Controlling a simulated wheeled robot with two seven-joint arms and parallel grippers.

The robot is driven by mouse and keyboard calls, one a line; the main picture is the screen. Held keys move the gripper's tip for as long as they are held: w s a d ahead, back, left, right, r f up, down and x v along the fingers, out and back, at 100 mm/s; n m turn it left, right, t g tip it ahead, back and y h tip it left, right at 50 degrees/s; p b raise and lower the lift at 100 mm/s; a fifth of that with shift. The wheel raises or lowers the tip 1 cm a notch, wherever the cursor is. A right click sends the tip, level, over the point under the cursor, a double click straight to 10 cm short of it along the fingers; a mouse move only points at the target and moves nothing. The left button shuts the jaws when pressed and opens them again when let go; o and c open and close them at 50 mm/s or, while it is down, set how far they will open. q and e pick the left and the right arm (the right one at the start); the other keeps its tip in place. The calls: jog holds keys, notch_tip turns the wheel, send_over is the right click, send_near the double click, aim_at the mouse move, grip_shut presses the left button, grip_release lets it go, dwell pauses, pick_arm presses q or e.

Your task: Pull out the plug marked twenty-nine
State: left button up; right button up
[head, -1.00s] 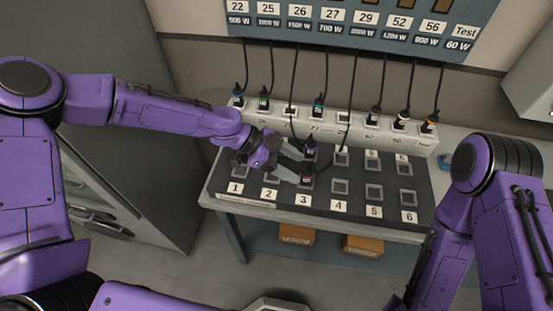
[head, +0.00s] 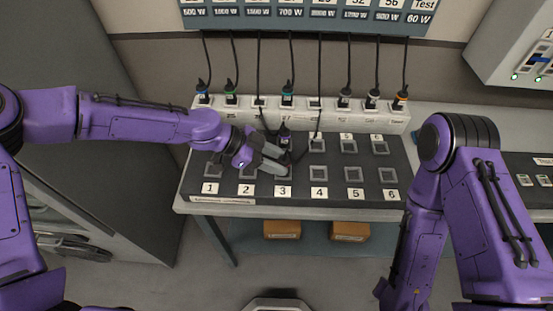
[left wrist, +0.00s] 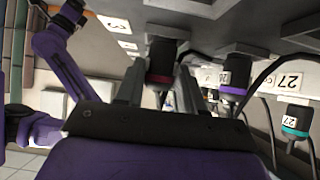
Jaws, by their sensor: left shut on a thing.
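My left gripper (head: 281,163) is over the front-row socket marked 3 on the dark panel (head: 225,183). It is shut on a dark plug with a red band, seen between the fingers in the left wrist view (left wrist: 161,62). The fingers hide most of this plug in the head view. Its cord seems to run up to the hanging cable under the 29 place. A plug with a purple band (head: 285,138) stands just behind, in the back row; its tag looks like 26 in the left wrist view (left wrist: 234,72). My right gripper is out of view.
Cords hang from the wattage board (head: 310,14). Other front sockets, such as 4 (head: 318,173), are empty.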

pick_arm(q)
jog(key=shift+r, duration=0.25)
jog(key=shift+r+p, duration=1.4)
jog(key=shift+r, duration=0.75)
jog(key=shift+r, duration=0.1)
